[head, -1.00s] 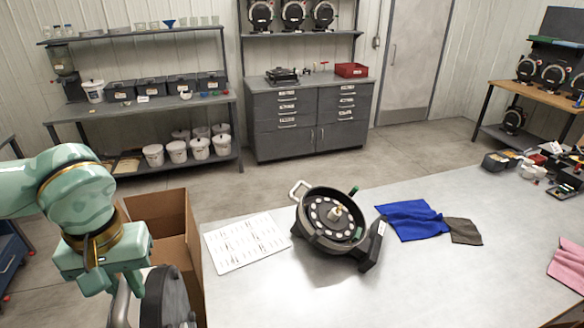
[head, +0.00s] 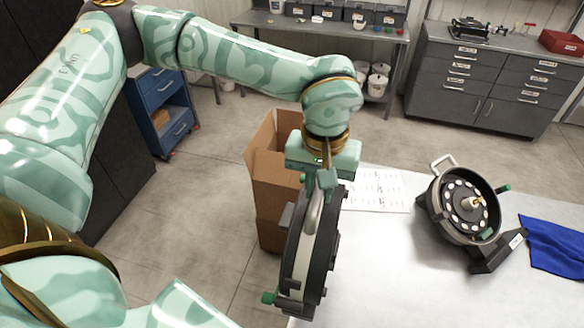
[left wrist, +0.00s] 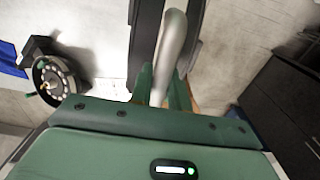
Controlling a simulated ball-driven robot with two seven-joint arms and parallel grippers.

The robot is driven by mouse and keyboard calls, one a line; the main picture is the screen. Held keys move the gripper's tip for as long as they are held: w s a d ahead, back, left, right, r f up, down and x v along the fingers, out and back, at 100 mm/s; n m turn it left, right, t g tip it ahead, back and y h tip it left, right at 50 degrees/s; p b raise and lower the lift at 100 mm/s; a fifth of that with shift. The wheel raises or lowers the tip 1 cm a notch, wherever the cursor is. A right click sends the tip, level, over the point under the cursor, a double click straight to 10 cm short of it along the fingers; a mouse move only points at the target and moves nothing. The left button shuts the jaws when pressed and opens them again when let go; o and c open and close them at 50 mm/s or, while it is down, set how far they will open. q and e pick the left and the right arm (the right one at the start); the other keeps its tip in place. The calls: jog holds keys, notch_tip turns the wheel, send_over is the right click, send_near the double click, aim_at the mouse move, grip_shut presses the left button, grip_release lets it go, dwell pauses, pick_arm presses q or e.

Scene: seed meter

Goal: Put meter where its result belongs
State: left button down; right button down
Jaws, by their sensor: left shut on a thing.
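My left gripper (head: 320,186) is shut on the pale loop handle of a round dark seed meter (head: 322,248). The meter hangs below the gripper with its disc nearly edge-on and a green knob at its lower left. It is beside the table's left edge, in front of the cardboard box. In the left wrist view the handle (left wrist: 168,55) runs between the fingers. A second meter (head: 465,206), with a ring of white spots on its face, sits tilted on a dark stand on the table. My right gripper is not in view.
An open cardboard box (head: 270,205) stands on the floor left of the table (head: 400,275). A printed sheet (head: 385,190) and a blue cloth (head: 553,247) lie on the table. Grey drawer cabinets (head: 490,85) and a blue drawer cart (head: 160,95) stand behind.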

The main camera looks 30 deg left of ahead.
pick_arm(q)
jog(key=w+d+f+p, duration=0.2)
jog(key=d+f, duration=0.3)
jog(key=f, duration=0.4)
jog(key=shift+w+d, duration=0.3)
jog(key=shift+d, duration=0.05)
jog(key=c, duration=1.3)
grip_release()
jog(key=shift+s+f, duration=0.2)
jog(key=shift+c, duration=0.2)
notch_tip(320, 180, up, 12)
jog(key=b, duration=0.2)
